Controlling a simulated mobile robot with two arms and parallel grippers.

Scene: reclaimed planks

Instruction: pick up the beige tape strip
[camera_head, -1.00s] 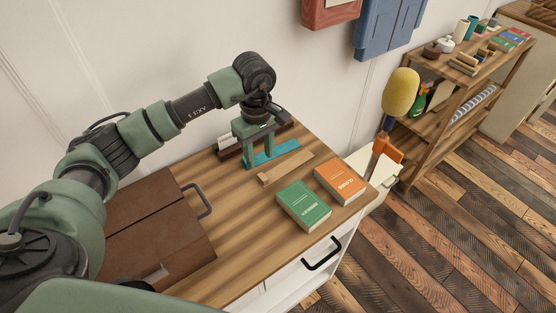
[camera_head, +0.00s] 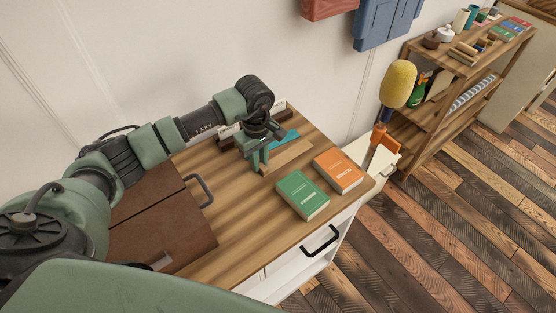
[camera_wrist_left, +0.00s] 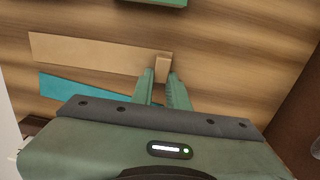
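The beige tape strip (camera_head: 292,153) lies flat on the wooden top, with a small raised end near my left gripper. In the left wrist view the strip (camera_wrist_left: 95,52) runs leftward from that raised end. My left gripper (camera_head: 259,166) is low over this end and partly hides it in the head view. In the wrist view its two fingers (camera_wrist_left: 161,72) are apart, with the raised end just at and between the tips. Whether they touch it I cannot tell. My right gripper is not in view.
A teal strip (camera_head: 286,140) lies beside the beige one, toward the wall. A green book (camera_head: 302,195) and an orange book (camera_head: 338,171) lie to the right. A brown case (camera_head: 160,225) with a grey handle is at left. Bare wood lies in front of the gripper.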

